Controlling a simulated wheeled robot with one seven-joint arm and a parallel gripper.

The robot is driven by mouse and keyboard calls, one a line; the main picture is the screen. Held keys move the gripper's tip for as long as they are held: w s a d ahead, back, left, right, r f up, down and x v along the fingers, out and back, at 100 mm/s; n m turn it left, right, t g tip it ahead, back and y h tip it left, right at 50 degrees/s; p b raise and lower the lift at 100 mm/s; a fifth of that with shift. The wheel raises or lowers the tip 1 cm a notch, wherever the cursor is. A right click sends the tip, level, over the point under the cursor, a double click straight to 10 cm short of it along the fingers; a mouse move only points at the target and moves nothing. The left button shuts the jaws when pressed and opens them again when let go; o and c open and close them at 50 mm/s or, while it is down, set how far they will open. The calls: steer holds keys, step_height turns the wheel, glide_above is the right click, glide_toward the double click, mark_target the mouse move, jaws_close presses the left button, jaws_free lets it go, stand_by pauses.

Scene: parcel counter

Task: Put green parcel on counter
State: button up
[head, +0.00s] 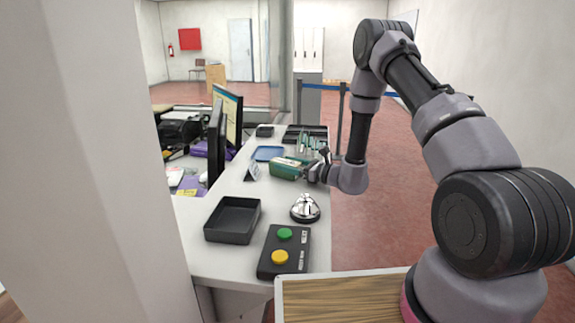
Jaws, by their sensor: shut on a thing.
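The green parcel (286,169) is a small box with a pale band or label near its top right. It is over the far half of the white counter (232,190), close to the right edge. My gripper (308,171) reaches in from the right and is shut on the parcel's right end. My wrist and fingers hide that end. I cannot tell whether the parcel's underside touches the counter top.
A silver bell (305,208), a black button box (285,251) and an empty black tray (232,220) stand on the near counter. A blue tray (268,153) lies behind the parcel. Monitors (217,140) stand to the left. Bare counter lies between the bell and the parcel.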

steer(key=shift+f, duration=0.1)
steer(key=o, duration=1.5)
